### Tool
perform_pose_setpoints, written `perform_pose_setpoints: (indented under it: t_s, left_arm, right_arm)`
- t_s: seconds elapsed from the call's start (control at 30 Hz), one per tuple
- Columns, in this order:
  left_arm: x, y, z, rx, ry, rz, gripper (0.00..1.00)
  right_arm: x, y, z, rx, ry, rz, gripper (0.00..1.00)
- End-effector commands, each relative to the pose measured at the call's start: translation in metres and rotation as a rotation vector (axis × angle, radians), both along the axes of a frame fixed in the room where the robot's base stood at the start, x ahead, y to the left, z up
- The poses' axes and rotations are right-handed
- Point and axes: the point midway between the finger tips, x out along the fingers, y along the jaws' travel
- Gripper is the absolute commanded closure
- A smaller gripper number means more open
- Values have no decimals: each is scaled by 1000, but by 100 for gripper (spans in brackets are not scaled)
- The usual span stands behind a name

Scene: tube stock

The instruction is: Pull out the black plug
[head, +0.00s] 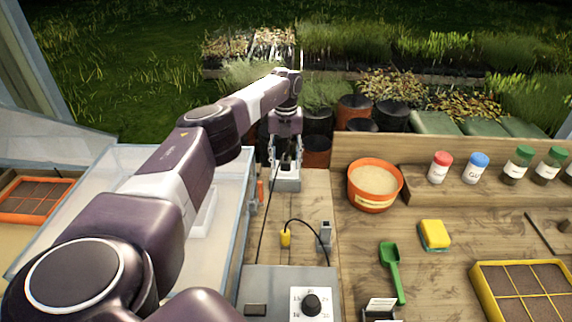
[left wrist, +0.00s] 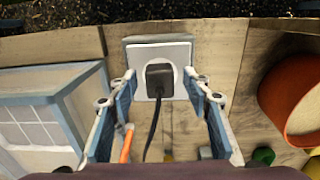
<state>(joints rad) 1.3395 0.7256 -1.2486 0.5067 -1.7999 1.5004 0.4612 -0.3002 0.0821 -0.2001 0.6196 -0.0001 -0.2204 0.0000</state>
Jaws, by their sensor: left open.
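The black plug (left wrist: 159,77) sits in a white socket plate on a grey outlet box (left wrist: 176,51) in the left wrist view. Its black cord hangs down from it. My left gripper (left wrist: 160,88) is open, with one blue-padded finger on each side of the plug and visible gaps between. In the head view my left gripper (head: 286,150) is over the outlet box (head: 287,184) at the back of the bench and mostly hides the plug. The black cord (head: 262,215) runs forward to a grey unit with a dial (head: 311,303). My right gripper is out of view.
A glass-sided case (head: 130,165) stands close on the left, and an orange-handled tool (head: 260,192) is beside the outlet. An orange pot (head: 374,187) stands to the right. A yellow connector (head: 286,239) on a black cable lies in front. Bare wood surrounds the sponge (head: 434,234).

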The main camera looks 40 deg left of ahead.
Motion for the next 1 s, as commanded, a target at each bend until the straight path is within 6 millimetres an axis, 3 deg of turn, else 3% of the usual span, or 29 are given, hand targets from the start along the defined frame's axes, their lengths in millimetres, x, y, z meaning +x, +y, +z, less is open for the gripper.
perform_pose_setpoints:
  t_s: [0.5, 0.9, 1.0]
  left_arm:
    - [0, 0, 0, 0, 0, 0, 55]
    - [0, 0, 0, 0, 0, 0, 98]
    - [0, 0, 0, 0, 0, 0, 100]
  right_arm:
    - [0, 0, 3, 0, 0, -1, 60]
    - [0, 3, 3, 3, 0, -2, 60]
    - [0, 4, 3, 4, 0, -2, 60]
